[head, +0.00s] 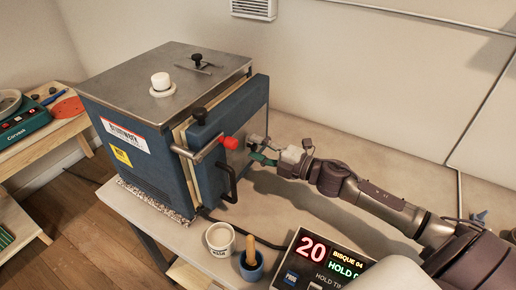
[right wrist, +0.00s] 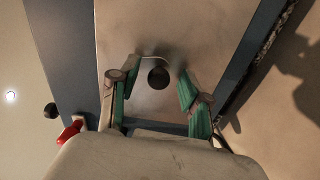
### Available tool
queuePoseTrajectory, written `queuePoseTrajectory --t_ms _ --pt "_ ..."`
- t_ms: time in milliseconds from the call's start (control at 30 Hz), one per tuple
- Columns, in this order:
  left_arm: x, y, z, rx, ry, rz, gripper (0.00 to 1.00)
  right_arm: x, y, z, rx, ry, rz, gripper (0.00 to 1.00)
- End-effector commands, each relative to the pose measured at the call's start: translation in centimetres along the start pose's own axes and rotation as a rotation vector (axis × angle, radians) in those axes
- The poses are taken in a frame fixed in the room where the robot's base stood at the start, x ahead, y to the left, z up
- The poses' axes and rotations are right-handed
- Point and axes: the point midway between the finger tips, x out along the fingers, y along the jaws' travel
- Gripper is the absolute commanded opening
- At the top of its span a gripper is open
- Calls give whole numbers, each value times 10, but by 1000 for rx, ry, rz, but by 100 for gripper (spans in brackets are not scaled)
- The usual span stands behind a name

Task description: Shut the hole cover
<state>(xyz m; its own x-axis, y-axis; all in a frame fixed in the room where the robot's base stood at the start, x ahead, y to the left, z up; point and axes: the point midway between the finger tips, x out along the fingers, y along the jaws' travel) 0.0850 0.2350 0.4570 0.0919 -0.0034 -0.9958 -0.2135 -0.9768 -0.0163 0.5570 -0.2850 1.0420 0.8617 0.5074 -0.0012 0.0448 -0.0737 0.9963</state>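The blue kiln (head: 150,140) stands on a table, with its door (head: 235,125) at the right side. My right gripper (head: 256,148) reaches in from the right, close to the outer face of the door. In the right wrist view its two green-padded fingers (right wrist: 156,92) are apart. A dark round spot (right wrist: 158,76) on the metal door face shows between the fingertips. I cannot tell whether it is a knob or an open hole. A pale curved edge lies just above it. No separate hole cover is clearly visible; contact is unclear. My left gripper is out of view.
A white cup (head: 220,240), a wooden-handled tool in a blue pot (head: 251,268) and a display box (head: 320,262) stand at the table's front. The table right of the door is mostly clear.

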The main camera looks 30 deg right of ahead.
Motion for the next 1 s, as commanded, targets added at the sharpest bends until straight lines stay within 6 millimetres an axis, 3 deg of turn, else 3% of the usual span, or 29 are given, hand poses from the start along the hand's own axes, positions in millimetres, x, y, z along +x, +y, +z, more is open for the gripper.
queuePoseTrajectory --t_ms 267,800,1000 --pt "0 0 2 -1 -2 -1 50 -8 -1 0 2 -2 -1 47" --pt "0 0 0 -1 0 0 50 -94 -2 0 3 -1 -2 47" --pt "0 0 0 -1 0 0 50 -114 -1 0 2 -1 -1 47"
